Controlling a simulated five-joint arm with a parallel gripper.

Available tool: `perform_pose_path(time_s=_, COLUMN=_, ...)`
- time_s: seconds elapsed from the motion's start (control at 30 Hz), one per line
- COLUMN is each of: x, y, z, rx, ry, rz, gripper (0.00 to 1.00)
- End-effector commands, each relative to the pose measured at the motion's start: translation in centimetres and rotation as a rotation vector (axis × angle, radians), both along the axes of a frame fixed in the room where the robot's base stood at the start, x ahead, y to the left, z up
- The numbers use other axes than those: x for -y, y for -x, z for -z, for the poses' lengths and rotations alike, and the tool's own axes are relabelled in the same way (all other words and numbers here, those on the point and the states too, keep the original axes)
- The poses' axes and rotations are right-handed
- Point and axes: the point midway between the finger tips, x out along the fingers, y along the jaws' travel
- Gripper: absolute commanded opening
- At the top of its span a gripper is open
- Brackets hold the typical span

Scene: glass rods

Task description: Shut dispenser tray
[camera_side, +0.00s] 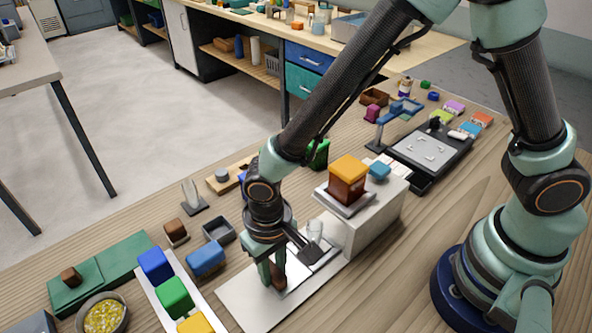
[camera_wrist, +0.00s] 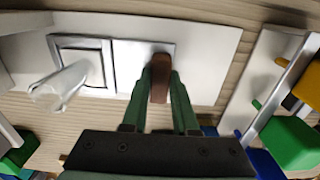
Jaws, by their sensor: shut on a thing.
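The dispenser is a white box (camera_side: 368,222) on a pale base plate (camera_side: 240,300), with an orange and brown block on top. Its flat grey tray (camera_side: 318,262) extends out from the box over the plate. In the wrist view the tray (camera_wrist: 132,75) has a dark-framed square at its left and a brown handle (camera_wrist: 160,72) at its right end. My gripper (camera_side: 272,278) is low over the plate. Its green fingers (camera_wrist: 160,90) are shut on the brown handle. A clear glass piece (camera_side: 315,232) stands by the framed square; it also shows in the wrist view (camera_wrist: 60,88).
A blue block (camera_side: 206,258), a dark grey open box (camera_side: 219,231) and a white rack (camera_side: 165,300) with coloured blocks are left of the plate. A bowl of yellow bits (camera_side: 103,314) is at front left. A black flat device (camera_side: 430,150) lies behind the dispenser.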

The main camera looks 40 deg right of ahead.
Motion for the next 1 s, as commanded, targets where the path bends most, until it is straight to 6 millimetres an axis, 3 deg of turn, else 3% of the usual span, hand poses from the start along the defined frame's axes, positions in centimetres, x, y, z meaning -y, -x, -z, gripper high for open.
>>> perform_pose_path(time_s=0.2, x=4.5, y=0.0, z=-0.1, rx=-0.001, ry=0.000, rz=0.004, gripper=0.00)
perform_pose_path(time_s=0.4, x=6.9, y=0.0, z=-0.1, rx=0.000, ry=0.000, rz=0.002, gripper=0.00)
perform_pose_path(time_s=0.93, x=8.2, y=0.0, z=-0.1, rx=-0.005, ry=0.003, rz=0.004, gripper=0.00)
perform_pose_path(time_s=0.97, x=8.2, y=0.0, z=-0.1, rx=-0.005, ry=0.003, rz=0.005, gripper=0.35)
perform_pose_path(time_s=1.0, x=8.2, y=0.0, z=-0.1, rx=-0.005, ry=0.003, rz=0.004, gripper=0.50)
